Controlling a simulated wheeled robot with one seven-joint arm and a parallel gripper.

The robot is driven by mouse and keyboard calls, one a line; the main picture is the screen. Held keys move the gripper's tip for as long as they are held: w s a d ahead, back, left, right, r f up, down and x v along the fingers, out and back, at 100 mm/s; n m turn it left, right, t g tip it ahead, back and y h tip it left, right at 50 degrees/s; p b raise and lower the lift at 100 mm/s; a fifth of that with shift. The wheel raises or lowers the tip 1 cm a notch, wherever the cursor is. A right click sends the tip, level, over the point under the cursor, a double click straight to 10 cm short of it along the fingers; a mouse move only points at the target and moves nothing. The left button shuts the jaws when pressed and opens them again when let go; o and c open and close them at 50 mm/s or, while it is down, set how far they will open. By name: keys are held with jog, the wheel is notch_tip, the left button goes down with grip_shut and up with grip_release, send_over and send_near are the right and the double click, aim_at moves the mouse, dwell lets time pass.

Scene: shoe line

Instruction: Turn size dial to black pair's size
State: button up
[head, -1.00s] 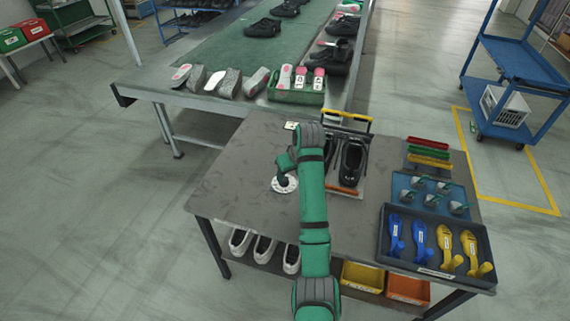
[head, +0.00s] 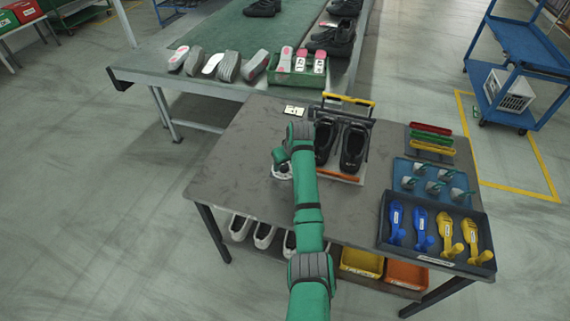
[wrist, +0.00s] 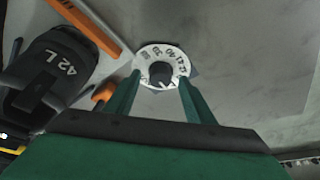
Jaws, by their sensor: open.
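The size dial is a white disc with numbers around a dark knob (wrist: 161,73); 39 and 40 are among the numbers I can make out. In the head view the dial (head: 281,172) is partly hidden by my gripper (head: 282,158). In the wrist view my open gripper (wrist: 160,88) has one finger on each side of the near part of the dial, with nothing held. I cannot tell whether the fingers touch the knob or where it points. The black pair (head: 352,148) stands in a rack right of the dial. One black shoe (wrist: 45,65) reads 42 L.
The grey table (head: 240,150) is clear left of the dial. A small white card (head: 294,110) lies behind it. An orange bar (wrist: 82,24) fronts the shoe rack. Trays of blue and yellow tools (head: 435,262) stand at the right. A green conveyor (head: 215,35) runs behind.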

jog(key=shift+f, duration=0.15)
jog(key=c, duration=1.1)
jog(key=shift+o, duration=0.2)
jog(key=shift+o, duration=0.2)
jog(key=shift+n, duration=0.3)
jog(key=n, duration=0.2)
jog(key=n+g+y, duration=0.1)
jog(key=n+y, duration=0.1)
jog(key=n, duration=0.1)
jog(key=shift+w+d+n+g, duration=0.2)
jog(key=shift+w+n+g, duration=0.05)
jog(key=shift+n+g, duration=0.05)
jog(key=n+g, duration=0.1)
jog(key=n, duration=0.1)
jog(key=n+g, duration=0.1)
jog(key=n, duration=0.2)
jog(key=shift+w+y, duration=0.15)
jog(key=shift+y, duration=0.15)
jog(key=shift+n, duration=0.4)
jog(key=shift+c, duration=0.2)
